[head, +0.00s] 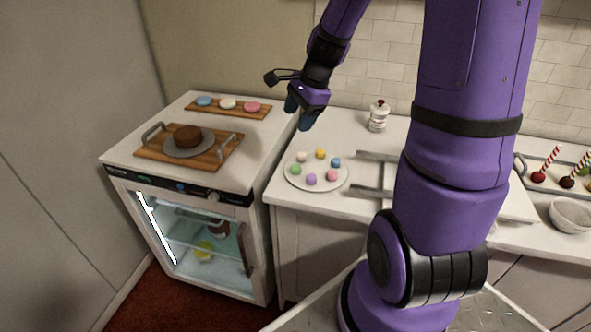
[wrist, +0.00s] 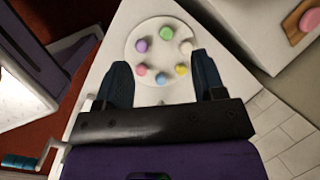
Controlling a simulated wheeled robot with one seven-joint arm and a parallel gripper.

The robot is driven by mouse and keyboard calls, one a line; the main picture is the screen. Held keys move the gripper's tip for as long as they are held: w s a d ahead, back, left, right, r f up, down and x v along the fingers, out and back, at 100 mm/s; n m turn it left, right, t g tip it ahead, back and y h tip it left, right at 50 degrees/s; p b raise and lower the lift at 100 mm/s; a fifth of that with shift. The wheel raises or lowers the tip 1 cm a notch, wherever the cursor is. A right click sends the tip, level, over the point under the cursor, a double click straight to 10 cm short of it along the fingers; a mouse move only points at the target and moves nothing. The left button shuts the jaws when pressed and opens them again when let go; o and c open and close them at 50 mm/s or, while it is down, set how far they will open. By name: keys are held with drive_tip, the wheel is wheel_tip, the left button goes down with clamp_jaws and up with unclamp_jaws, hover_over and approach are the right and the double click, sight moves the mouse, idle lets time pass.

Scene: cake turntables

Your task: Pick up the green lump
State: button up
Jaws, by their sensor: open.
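The green lump (head: 295,169) sits on a round white plate (head: 301,186) on the counter, at the plate's left side in the head view. In the wrist view the green lump (wrist: 166,33) is near the far edge of the plate. Around it on the plate are several other lumps, among them a purple one (wrist: 141,46) and a white one (wrist: 186,48). My gripper (head: 302,112) is in the air above the counter, behind and above the plate. In the wrist view its two fingers (wrist: 163,80) are apart with nothing held between them.
A glass-fronted appliance (head: 190,230) stands left of the counter. On it are a wooden board with a brown cake (head: 187,136) and a board with three coloured discs (head: 228,104). A small white jar (head: 378,117) stands behind the plate. A bowl (head: 572,214) is far right.

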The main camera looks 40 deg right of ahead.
sight(293, 170)
drive_tip(key=w+d+f+m, duration=0.1)
drive_tip(key=f+m, duration=0.1)
drive_tip(key=f, duration=0.2)
drive_tip(key=w+d+f+m, duration=0.1)
drive_tip(key=d+f+m, duration=0.1)
drive_tip(key=f, duration=0.3)
drive_tip(key=w+d+f+m+y, duration=0.1)
drive_tip(key=d+f+m, duration=0.1)
drive_tip(key=f, duration=0.3)
drive_tip(key=shift+w+d+f+m, duration=0.15)
drive_tip(key=shift+w+f+m, duration=0.1)
drive_tip(key=shift+m, duration=0.35)
drive_tip(key=shift+x, duration=3.3)
drive_tip(key=shift+s+r, duration=0.1)
drive_tip(key=c, duration=1)
drive_tip(key=shift+r, duration=0.15)
